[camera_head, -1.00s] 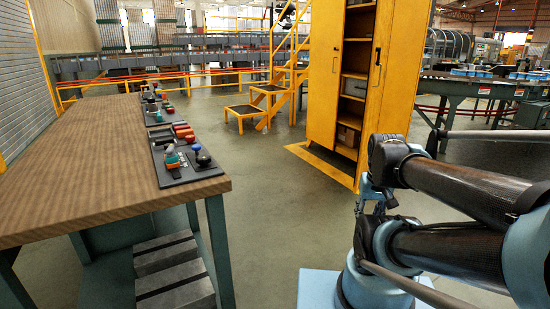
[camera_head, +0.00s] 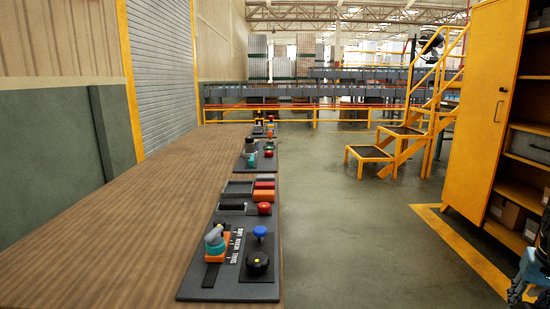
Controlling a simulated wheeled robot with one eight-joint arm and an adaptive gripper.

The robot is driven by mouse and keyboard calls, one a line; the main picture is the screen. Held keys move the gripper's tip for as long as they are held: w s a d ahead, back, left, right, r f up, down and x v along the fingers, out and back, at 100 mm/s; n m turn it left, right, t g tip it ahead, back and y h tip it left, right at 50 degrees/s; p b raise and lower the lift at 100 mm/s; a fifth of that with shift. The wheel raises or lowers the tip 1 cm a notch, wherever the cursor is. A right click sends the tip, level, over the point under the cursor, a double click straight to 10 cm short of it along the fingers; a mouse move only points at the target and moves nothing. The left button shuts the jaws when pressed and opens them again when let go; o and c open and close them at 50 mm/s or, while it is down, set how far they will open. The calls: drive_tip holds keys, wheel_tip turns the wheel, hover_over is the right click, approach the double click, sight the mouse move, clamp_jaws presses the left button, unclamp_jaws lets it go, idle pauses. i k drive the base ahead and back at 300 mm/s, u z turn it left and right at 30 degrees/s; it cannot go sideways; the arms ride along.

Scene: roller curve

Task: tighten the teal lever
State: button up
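The nearest thing with teal on it is a lever (camera_head: 214,244) on a dark control panel (camera_head: 225,293) at the front right of the wooden table. It has a teal round body, a grey handle tilted up and an orange base. A smaller teal part (camera_head: 251,161) shows on a panel farther along the table. I cannot tell how tight either one is. My gripper is not in view.
Beside the lever are a black knob (camera_head: 257,264), a blue knob (camera_head: 260,232) and a red knob (camera_head: 264,209). The wooden table (camera_head: 120,245) is bare on its left. Open floor (camera_head: 355,250) lies right of it, before a yellow cabinet (camera_head: 480,110).

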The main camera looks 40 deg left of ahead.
sight(251, 160)
drive_tip(key=i, duration=1.55)
drive_tip(key=u, duration=4.35)
